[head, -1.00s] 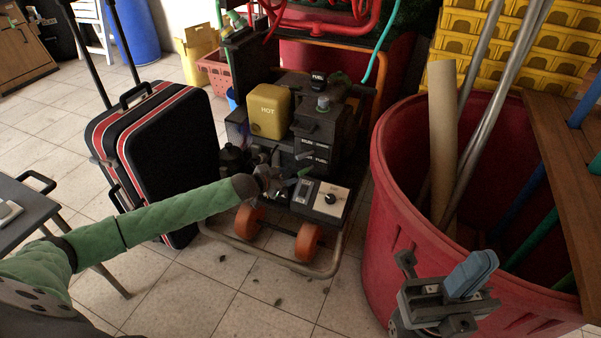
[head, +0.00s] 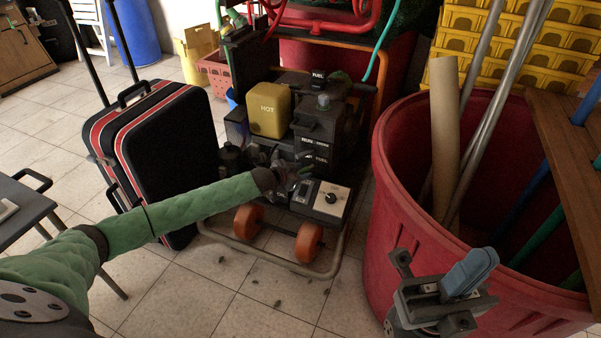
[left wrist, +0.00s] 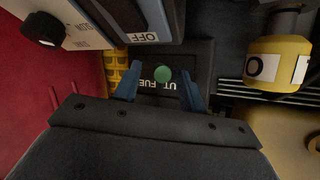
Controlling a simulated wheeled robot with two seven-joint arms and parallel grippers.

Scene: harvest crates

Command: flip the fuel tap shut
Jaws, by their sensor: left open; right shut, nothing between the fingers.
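The fuel tap's round green knob (left wrist: 163,74) shows in the left wrist view in front of a dark panel (left wrist: 178,55) with white letters reading FUEL. My left gripper (left wrist: 157,88) is open, with one blue fingertip on each side of the knob in that view. Neither finger clearly touches it, and its depth between them is hard to tell. In the head view my left gripper (head: 294,177) is at the front of the machine (head: 318,135), by the fuel label, and hides part of it. My right gripper (head: 462,285) is shut and empty in front of the red bin.
A dial box (head: 331,199) sits just below my left gripper, and a yellow HOT cover (head: 269,109) above it. A black suitcase (head: 165,140) stands left of the machine. The big red bin (head: 400,215) with poles stands right.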

